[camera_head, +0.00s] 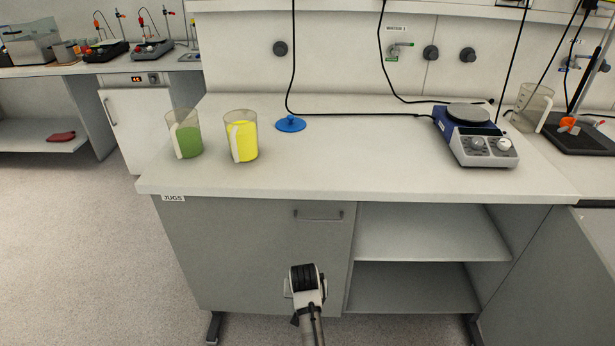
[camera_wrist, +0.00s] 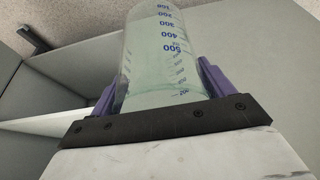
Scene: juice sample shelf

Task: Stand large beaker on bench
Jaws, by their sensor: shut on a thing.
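My gripper (camera_wrist: 160,88) is shut on a large clear beaker (camera_wrist: 152,45) in the wrist view. One purple finger shows on each side of it. The beaker has blue volume marks and a faint green tint, and I see no clear contents in it. In the head view my wrist is low, in front of the cabinet under the bench (camera_head: 370,150); the fingers and the beaker are hidden there. The bench top is white, with its front edge above my wrist in the picture.
A green-filled jug (camera_head: 188,140) and a yellow-filled jug (camera_head: 245,142) stand at the bench's left. A blue stopper-like disc (camera_head: 290,124) lies behind. A blue hotplate (camera_head: 475,135) with cables stands right. The middle front of the bench is clear. Open shelves (camera_head: 430,232) lie below right.

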